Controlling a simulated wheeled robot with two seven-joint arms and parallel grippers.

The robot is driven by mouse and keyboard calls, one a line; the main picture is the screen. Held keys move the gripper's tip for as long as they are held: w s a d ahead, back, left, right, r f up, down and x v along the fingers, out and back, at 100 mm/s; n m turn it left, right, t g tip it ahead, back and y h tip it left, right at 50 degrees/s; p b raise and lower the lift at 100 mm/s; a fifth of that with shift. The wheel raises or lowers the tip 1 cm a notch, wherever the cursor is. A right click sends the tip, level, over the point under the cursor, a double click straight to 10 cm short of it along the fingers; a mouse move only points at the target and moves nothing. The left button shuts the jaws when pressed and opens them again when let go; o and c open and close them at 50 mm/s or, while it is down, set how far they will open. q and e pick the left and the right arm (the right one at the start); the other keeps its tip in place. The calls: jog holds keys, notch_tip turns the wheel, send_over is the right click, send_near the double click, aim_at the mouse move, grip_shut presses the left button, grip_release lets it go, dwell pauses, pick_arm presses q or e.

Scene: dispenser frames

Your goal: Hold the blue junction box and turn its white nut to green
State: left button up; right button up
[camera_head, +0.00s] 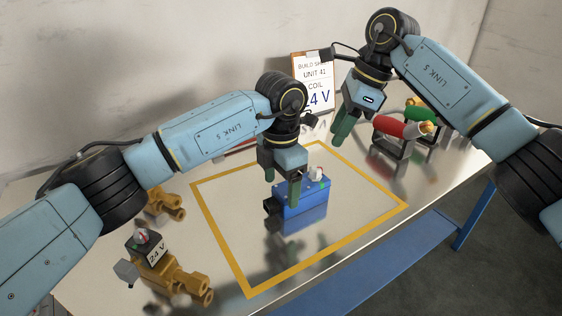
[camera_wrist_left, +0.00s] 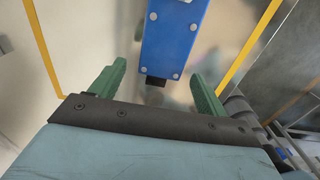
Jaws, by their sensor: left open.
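The blue junction box (camera_head: 307,200) stands on the table inside the yellow outlined square. Its white nut (camera_head: 315,174) is on top; the marks around it are too small to read. A dark stub sticks out of the box's left end. My left gripper (camera_head: 282,186) is open at the box's left end, with green fingers pointing down. In the left wrist view the box (camera_wrist_left: 172,42) lies just beyond and between the two fingertips (camera_wrist_left: 158,75), with no visible contact. My right gripper (camera_head: 344,127) hangs above the table behind the box; its finger gap is not clear.
Brass valve parts (camera_head: 164,204) and a valve with a 24 V label (camera_head: 155,262) stand at the left. Red (camera_head: 392,127) and green (camera_head: 420,113) cylinders sit on stands at the right. A sign (camera_head: 312,72) stands at the back. The front of the yellow square (camera_head: 250,291) is clear.

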pick_arm(q)
jog(key=shift+f, duration=2.5)
jog(key=c, duration=1.2)
